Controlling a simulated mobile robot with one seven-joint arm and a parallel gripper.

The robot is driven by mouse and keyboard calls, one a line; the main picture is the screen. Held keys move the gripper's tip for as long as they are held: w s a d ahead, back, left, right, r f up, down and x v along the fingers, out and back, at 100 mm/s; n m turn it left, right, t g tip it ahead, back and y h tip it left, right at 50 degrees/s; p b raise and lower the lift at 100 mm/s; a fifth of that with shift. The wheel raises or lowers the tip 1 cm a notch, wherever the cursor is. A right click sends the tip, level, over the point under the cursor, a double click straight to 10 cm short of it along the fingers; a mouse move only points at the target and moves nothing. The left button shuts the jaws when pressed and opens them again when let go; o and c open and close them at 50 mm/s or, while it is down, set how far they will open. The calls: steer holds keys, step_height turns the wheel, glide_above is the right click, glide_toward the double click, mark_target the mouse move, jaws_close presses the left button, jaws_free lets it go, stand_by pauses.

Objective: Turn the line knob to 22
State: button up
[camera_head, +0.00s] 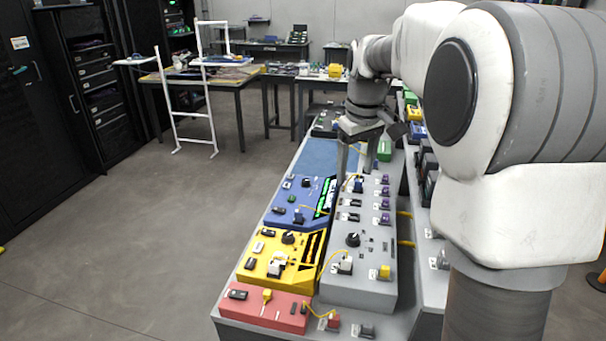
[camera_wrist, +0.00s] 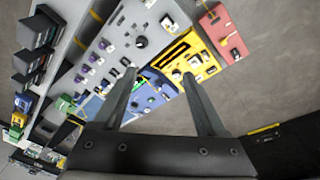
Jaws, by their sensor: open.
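My gripper (camera_head: 356,172) is open and empty, fingers pointing down above the far part of the grey panel (camera_head: 345,285), beside the blue box. In the wrist view its fingers (camera_wrist: 159,79) are spread wide. Black round knobs show on several units: one on the grey panel (camera_head: 353,239), one on the yellow box (camera_head: 288,237) and one on the blue box (camera_head: 306,182). The grey panel's knob also shows in the wrist view (camera_wrist: 141,42), beyond the left fingertip. The lettering is too small to read, so I cannot tell which is the line knob or its setting.
A red box (camera_head: 262,309) sits at the bench's near end. Purple connectors (camera_head: 385,205) line the grey panel's right side. Yellow cables (camera_head: 326,262) cross between units. A white frame stand (camera_head: 174,100) and tables stand behind. The floor to the left is clear.

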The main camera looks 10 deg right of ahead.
steer(key=n+g, duration=0.2)
glide_toward(354, 237)
step_height(354, 237, down, 9)
steer(key=shift+w+d+r+b, duration=0.1)
steer(key=shift+d+r+b, duration=0.1)
steer(key=shift+b, duration=0.35)
jaws_close()
